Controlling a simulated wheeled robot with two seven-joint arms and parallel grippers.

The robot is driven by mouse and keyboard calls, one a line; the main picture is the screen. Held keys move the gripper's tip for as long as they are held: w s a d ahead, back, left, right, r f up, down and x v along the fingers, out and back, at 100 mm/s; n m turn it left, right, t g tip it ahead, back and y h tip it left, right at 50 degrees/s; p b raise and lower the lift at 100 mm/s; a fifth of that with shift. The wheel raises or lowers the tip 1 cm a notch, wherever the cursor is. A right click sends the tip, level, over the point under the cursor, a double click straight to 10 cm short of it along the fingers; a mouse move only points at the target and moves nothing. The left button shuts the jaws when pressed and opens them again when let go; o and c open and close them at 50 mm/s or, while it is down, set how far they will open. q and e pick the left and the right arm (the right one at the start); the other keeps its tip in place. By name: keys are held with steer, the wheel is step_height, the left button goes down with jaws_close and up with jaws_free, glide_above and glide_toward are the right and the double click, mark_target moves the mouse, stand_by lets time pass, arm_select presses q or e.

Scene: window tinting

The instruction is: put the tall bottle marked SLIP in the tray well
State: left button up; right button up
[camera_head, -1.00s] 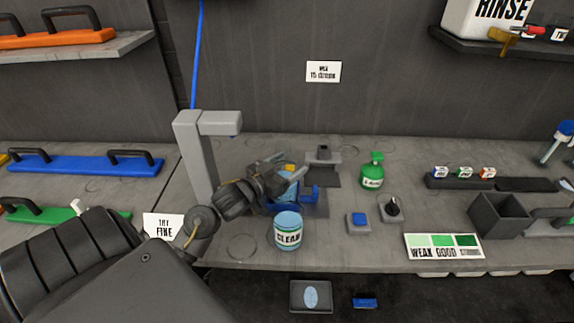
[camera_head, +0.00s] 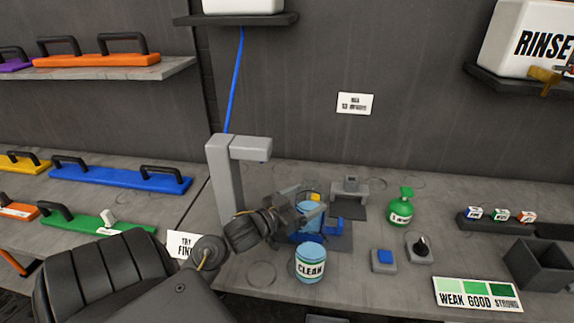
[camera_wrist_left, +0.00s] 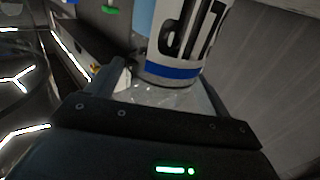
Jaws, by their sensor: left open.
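My left gripper (camera_head: 308,214) is open around or right beside a light blue bottle (camera_head: 312,208) on the bench, partly hidden by the fingers in the head view. In the left wrist view the bottle (camera_wrist_left: 190,40) stands between the open fingers. It has a white label with large black letters, cut off and not fully readable, and a blue band at its base. My right gripper is not in view.
A light blue CLEAN tub (camera_head: 310,263) stands close in front of the gripper. A grey post (camera_head: 226,180) rises to its left. A green bottle (camera_head: 401,207), a blue button (camera_head: 384,259) and a dark knob (camera_head: 419,246) are to the right. A dark open box (camera_head: 538,266) stands farther right.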

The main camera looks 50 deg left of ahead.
arm_select(q)
steer(key=s+a+b, duration=0.1)
steer(key=s, duration=0.7)
steer(key=shift+s, duration=0.4)
